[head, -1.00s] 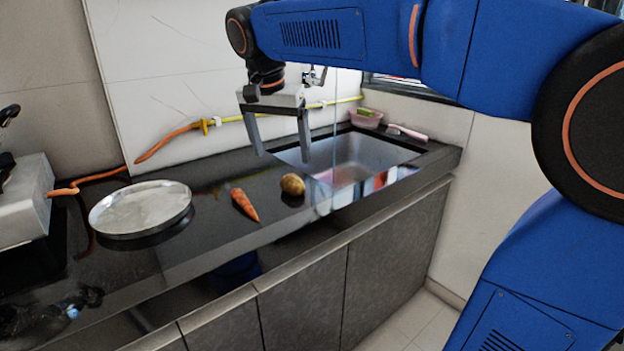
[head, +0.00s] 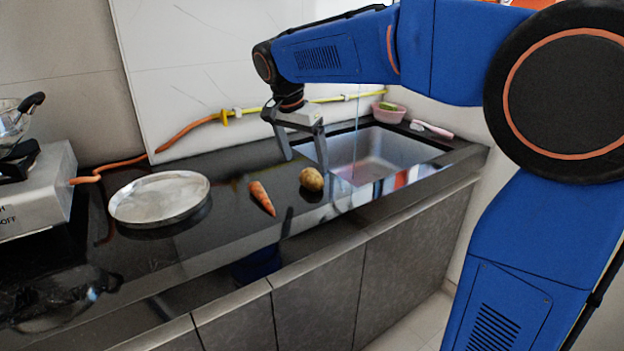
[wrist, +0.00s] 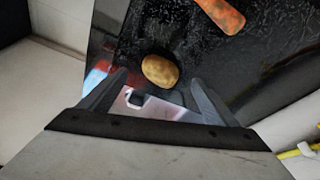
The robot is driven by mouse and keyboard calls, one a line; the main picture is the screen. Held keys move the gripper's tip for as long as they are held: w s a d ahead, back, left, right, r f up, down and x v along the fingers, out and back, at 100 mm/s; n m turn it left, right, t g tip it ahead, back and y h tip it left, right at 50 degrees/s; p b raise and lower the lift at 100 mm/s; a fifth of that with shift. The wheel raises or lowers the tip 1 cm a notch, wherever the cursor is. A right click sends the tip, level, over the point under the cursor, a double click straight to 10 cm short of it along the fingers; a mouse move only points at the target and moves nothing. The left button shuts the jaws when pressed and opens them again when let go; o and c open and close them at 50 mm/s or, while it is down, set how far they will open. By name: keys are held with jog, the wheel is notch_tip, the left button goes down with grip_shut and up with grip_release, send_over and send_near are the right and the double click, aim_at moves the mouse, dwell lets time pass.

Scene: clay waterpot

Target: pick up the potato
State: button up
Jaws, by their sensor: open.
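The potato (head: 312,179) is brown and oval and lies on the black countertop left of the sink. In the wrist view the potato (wrist: 160,70) lies ahead of the fingertips, between their lines. My gripper (head: 305,160) is open and empty, pointing down above the counter, close to the potato and on its far side. In the wrist view both fingers of my gripper (wrist: 158,82) are spread apart, and neither touches the potato.
An orange carrot (head: 262,198) lies left of the potato. A round metal plate (head: 160,199) sits farther left, near a stove (head: 40,190). The sink (head: 375,155) is to the right, with a pink basket (head: 388,113) behind it. A yellow pipe runs along the wall.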

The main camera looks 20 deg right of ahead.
aim_at(310, 174)
jog(key=shift+x, duration=1.15)
jog(key=shift+w+d+x, duration=0.15)
jog(key=shift+w+x, duration=0.05)
jog(key=shift+x, duration=1.1)
jog(key=shift+w+d+x, duration=0.15)
jog(key=shift+x, duration=1.15)
jog(key=shift+r, duration=0.15)
jog(key=c, duration=1.2)
